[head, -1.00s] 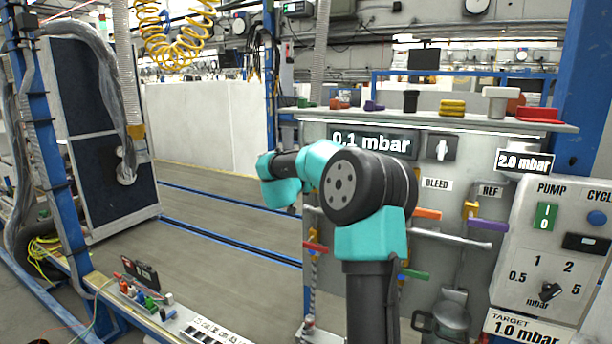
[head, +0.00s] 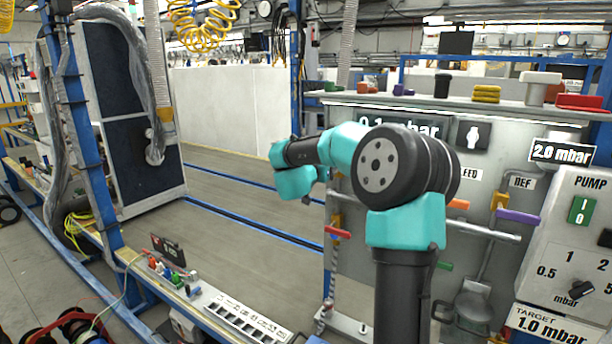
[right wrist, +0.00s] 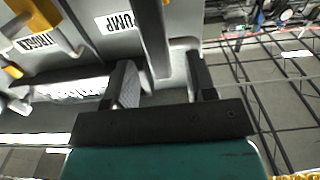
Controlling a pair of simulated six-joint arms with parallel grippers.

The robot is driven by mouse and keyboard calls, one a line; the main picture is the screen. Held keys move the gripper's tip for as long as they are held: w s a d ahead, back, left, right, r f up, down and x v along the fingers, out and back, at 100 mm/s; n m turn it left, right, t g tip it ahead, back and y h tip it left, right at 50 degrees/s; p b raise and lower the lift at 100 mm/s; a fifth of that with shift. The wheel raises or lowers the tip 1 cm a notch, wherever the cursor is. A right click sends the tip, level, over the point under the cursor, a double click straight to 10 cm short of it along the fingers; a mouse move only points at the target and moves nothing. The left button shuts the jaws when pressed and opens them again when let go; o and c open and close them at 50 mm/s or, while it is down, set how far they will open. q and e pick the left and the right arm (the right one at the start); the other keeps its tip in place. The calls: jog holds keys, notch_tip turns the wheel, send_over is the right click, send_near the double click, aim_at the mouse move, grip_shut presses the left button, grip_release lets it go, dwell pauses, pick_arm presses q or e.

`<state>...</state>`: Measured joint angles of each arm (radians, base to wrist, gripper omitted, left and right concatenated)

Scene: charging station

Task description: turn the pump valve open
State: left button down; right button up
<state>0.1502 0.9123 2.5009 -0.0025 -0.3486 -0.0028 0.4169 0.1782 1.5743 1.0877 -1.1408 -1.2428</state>
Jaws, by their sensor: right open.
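In the right wrist view, a PUMP label (right wrist: 115,22) sits on the grey panel beside a long grey bar (right wrist: 152,35) that reaches toward the gap between my fingers. I cannot tell whether this bar is the valve handle or a pipe. My right gripper (right wrist: 163,85) is open, with one finger on each side of the gap. In the head view, my teal and black arm covers part of the valve panel (head: 475,270), and its fingers are hidden. A red valve handle (head: 337,232) shows left of the arm; its label is not visible. My left gripper is not in view.
The panel also bears a purple handle (head: 517,216), an orange handle (head: 458,204) and a green handle (head: 445,266). A PUMP control box (head: 575,235) with a dial stands at right. The shelf (head: 450,103) above holds loose parts. Floor (head: 240,205) is open at left.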

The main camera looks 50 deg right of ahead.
jog(key=s+a, duration=0.1)
jog(key=a, duration=1.1)
jog(key=shift+s+a, duration=0.2)
jog(key=shift+s, duration=0.05)
